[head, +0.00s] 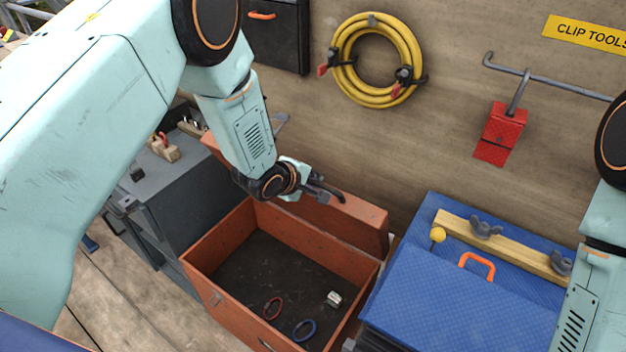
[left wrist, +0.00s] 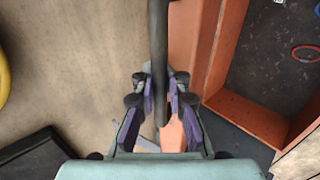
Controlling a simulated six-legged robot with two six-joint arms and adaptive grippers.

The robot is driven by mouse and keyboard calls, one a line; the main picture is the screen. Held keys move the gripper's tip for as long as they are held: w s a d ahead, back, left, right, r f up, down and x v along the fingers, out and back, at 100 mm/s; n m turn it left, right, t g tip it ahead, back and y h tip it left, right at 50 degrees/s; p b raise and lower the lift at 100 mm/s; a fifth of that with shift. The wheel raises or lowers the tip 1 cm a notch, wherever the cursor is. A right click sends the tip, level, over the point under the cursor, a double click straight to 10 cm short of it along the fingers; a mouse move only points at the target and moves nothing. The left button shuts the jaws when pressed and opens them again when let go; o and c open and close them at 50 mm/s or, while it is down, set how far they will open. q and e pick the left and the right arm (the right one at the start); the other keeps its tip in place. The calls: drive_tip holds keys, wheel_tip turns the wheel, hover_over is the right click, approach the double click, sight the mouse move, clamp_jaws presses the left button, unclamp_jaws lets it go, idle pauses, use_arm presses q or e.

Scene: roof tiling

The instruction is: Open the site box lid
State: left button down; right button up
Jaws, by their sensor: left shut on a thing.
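The site box (head: 205,283) is an orange-red box with a dark inside, and it stands open in the head view. Its lid (head: 365,222) is raised along the box's back edge, near the wall. My left gripper (head: 318,190) is at the lid's upper edge, shut on a dark bar that looks like the lid handle. In the left wrist view the dark bar (left wrist: 158,40) runs between the purple finger pads of the gripper (left wrist: 160,88), with the orange lid (left wrist: 185,50) beside it. My right arm shows at the right edge; its gripper is out of view.
Inside the box lie a red ring (head: 272,308), a blue ring (head: 304,330) and a small pale metal piece (head: 334,298). A blue case (head: 440,300) stands close on the right, a grey cabinet (head: 190,215) on the left. The plywood wall holds a yellow hose (head: 338,55) and a red tool (head: 500,135).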

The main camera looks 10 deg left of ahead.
use_arm(q)
drive_tip(key=shift+w+r, duration=0.2)
drive_tip(key=shift+w, duration=0.1)
drive_tip(key=shift+s, duration=0.1)
drive_tip(key=c, duration=1.8)
unclamp_jaws()
drive_tip(key=o, duration=0.4)
drive_tip(key=shift+s, duration=0.2)
drive_tip(key=shift+f, duration=0.1)
drive_tip(key=v, duration=1.2)
drive_tip(key=shift+w, duration=0.15)
